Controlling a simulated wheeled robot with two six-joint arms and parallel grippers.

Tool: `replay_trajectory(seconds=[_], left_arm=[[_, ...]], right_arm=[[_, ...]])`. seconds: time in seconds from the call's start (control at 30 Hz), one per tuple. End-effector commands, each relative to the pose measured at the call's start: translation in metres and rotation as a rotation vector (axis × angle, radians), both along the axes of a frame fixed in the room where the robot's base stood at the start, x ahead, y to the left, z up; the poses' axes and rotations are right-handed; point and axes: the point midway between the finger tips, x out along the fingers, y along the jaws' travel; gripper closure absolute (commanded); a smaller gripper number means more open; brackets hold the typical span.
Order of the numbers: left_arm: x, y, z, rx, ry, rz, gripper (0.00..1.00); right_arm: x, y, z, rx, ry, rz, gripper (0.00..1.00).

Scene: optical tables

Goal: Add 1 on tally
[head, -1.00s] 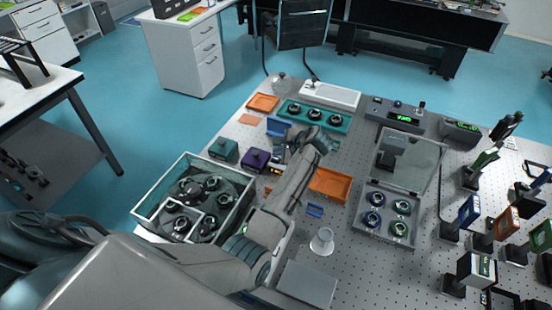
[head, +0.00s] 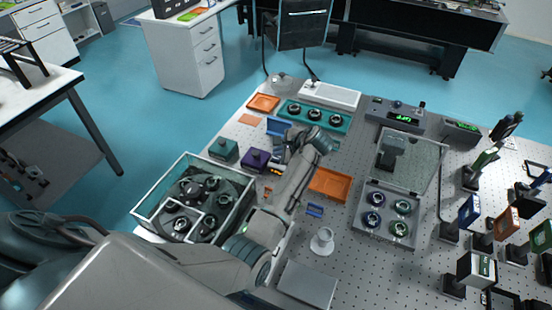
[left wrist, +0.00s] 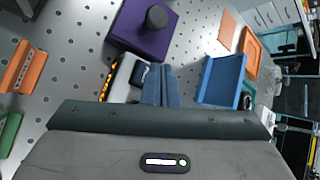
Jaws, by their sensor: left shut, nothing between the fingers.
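The tally (head: 276,171) is a small pale counter with orange lit digits, beside the purple block on the table. In the left wrist view the tally (left wrist: 122,82) shows its digits edge-on along its left side, with a dark part near the fingers. The digits are too slanted to read. My left gripper (head: 280,153) is shut and empty, reaching down at the tally. In the left wrist view its fingertips (left wrist: 158,72) are together at the tally's right part. I cannot tell whether they touch it. My right gripper does not show.
The purple block (left wrist: 145,25) with a dark knob stands close to the tally. A blue tray (left wrist: 221,80) lies on the fingers' other side. An orange tray (head: 330,184) and a glass-walled bin (head: 146,207) are nearby. A lidded lens case (head: 376,229) stands to the right.

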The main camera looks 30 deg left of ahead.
Motion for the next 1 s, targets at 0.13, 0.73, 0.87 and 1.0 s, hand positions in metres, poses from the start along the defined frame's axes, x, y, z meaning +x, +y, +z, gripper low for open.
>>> replay_trajectory(seconds=[0.13, 0.73, 0.87, 1.0], left_arm=[[0.0000, 0.0000, 0.0000, 0.000, 0.000, 0.000, 1.00], [0.0000, 0.0000, -0.0083, 0.000, 0.000, 0.000, 1.00], [0.0000, 0.0000, -0.0083, 0.000, 0.000, 0.000, 1.00], [-0.0001, 0.0000, -0.0088, 0.000, 0.000, 0.000, 1.00]], right_arm=[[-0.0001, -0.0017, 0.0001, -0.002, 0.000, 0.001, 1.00], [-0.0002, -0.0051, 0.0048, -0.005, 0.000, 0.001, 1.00], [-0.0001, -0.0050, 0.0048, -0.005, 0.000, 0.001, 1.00], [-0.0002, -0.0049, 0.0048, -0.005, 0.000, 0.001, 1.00]])
